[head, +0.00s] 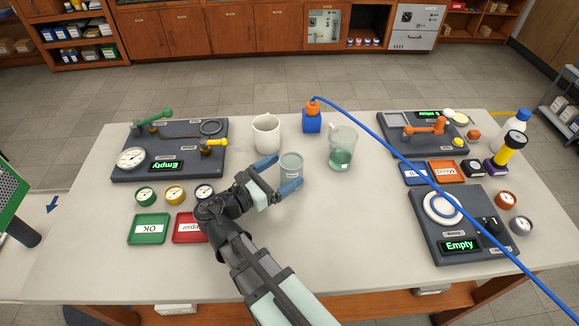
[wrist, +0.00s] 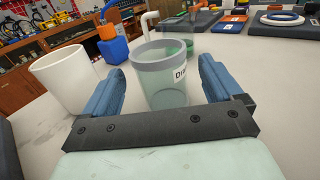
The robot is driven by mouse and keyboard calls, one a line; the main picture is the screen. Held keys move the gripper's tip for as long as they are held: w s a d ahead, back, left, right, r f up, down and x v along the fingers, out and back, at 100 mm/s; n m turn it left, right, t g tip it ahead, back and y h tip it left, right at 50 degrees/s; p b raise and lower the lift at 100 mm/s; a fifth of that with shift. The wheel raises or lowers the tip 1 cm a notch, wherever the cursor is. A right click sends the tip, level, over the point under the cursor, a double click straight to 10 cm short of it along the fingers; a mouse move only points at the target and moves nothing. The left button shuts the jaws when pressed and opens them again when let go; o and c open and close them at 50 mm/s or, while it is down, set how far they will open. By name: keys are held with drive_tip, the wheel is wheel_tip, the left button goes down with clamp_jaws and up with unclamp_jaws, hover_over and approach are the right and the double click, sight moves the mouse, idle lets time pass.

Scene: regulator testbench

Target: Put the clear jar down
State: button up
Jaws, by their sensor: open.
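The clear jar (head: 291,166) stands upright on the white table, near the middle. It also shows in the wrist view (wrist: 162,78), with a grey rim and a white label that begins "Dra". My gripper (head: 278,174) is open, with its blue fingers on either side of the jar. In the wrist view the fingers (wrist: 160,90) show gaps to the jar, most clearly on the left. The jar's base is partly hidden behind the gripper's dark crossbar.
A white beaker (head: 266,135) stands close behind left, and a clear jug with greenish liquid (head: 342,148) close at right. A blue block with an orange top (head: 312,122) trails a blue hose. Dark test panels (head: 170,172) flank the clear front middle.

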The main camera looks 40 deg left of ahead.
drive_tip(key=s, duration=0.2)
drive_tip(key=s+a, duration=0.1)
drive_tip(key=s, duration=0.5)
drive_tip(key=shift+s+a, duration=0.15)
drive_tip(key=shift+w+a+r, duration=0.2)
drive_tip(key=shift+r, duration=0.4)
approach(300, 158)
drive_tip(key=w, duration=0.3)
drive_tip(key=shift+w+d, duration=0.1)
drive_tip(key=shift+w, duration=0.3)
drive_tip(key=shift+w+d+f, duration=0.1)
drive_tip(key=shift+w+d, duration=0.1)
drive_tip(key=shift+w, duration=0.65)
drive_tip(key=shift+w+d+f, duration=0.1)
drive_tip(key=shift+w+d, duration=0.1)
drive_tip(key=shift+w, duration=0.7)
drive_tip(key=shift+w+d, duration=0.2)
drive_tip(key=shift+w, duration=0.65)
drive_tip(key=shift+c, duration=0.2)
drive_tip(key=c, duration=1.1)
